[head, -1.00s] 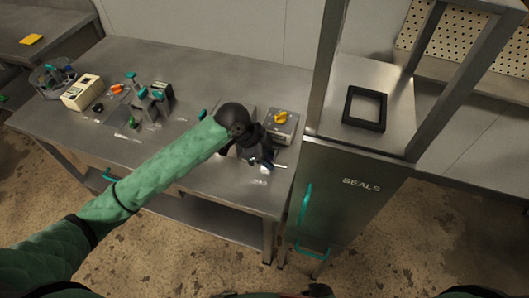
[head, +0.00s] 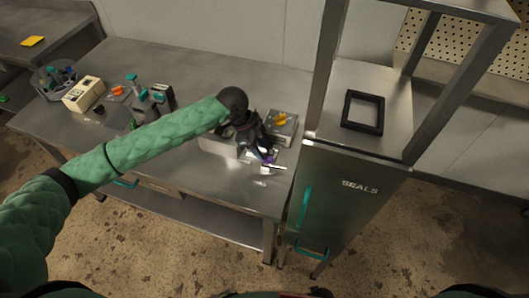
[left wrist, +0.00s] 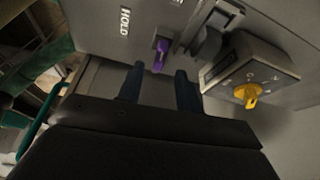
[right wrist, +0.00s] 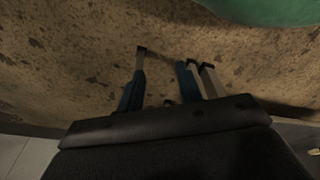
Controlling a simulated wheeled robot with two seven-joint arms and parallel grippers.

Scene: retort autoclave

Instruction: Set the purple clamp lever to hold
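The purple clamp lever (left wrist: 161,54) shows in the left wrist view, beside a white HOLD label (left wrist: 125,21) that lies to its left in the picture. In the head view only a small purple bit (head: 268,158) shows beside my gripper. My left gripper (left wrist: 160,82) is open, its two dark fingers apart, with the lever just beyond the fingertips and in line with the gap. The gap looks empty, and I cannot tell if a finger touches the lever. My right gripper (right wrist: 165,62) is open and empty over the floor.
A box with a yellow knob (left wrist: 248,93) stands right of the lever; its knob also shows in the head view (head: 281,119). Several small items and a cream box (head: 83,95) stand on the bench's left. The SEALS cabinet (head: 350,215) adjoins the bench's right end.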

